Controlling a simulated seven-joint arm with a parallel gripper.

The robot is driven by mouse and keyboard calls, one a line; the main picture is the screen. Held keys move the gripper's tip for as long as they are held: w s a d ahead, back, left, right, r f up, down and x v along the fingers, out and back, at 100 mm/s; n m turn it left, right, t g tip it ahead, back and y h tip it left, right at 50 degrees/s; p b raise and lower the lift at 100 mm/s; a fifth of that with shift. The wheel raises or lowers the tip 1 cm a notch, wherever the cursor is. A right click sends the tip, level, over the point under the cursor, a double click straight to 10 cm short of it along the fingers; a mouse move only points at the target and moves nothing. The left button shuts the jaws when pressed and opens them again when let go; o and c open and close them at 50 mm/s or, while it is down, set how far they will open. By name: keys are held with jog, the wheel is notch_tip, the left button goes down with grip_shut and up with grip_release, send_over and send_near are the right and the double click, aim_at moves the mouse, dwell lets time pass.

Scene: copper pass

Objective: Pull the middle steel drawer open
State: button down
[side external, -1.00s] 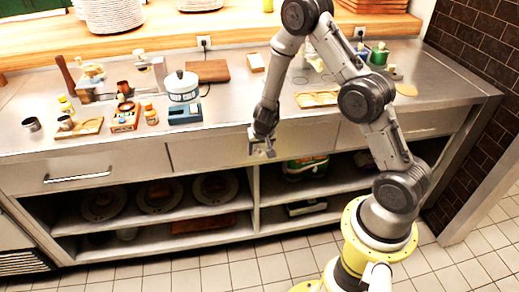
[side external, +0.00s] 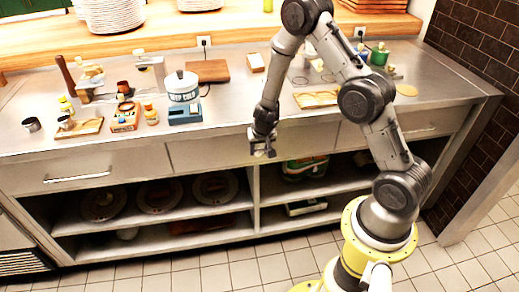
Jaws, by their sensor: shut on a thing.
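The middle steel drawer (side external: 210,153) is a plain grey front under the counter edge, between the left drawer and the right drawer. It looks flush or nearly flush with its neighbours; a small gap cannot be told. My gripper (side external: 263,152) points down in front of its right-hand part, at about the height of the handle. My gripper is shut on the middle drawer's handle, which is mostly hidden by the fingers.
The left drawer (side external: 30,178) has a bar handle (side external: 77,178), as does the right drawer (side external: 440,124). Open shelves with plates (side external: 160,195) and a green-white container (side external: 305,167) lie below. The counter (side external: 230,110) holds a blue scale (side external: 185,113) and boards. Tiled floor (side external: 230,275) in front is clear.

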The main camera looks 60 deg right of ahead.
dwell(0.7)
jog(key=s+a, duration=2.3)
jog(key=shift+s+a, duration=0.2)
jog(key=shift+s, duration=0.05)
jog(key=shift+c, duration=2)
grip_release()
jog(key=shift+r, duration=0.1)
jog(key=v, duration=1.2)
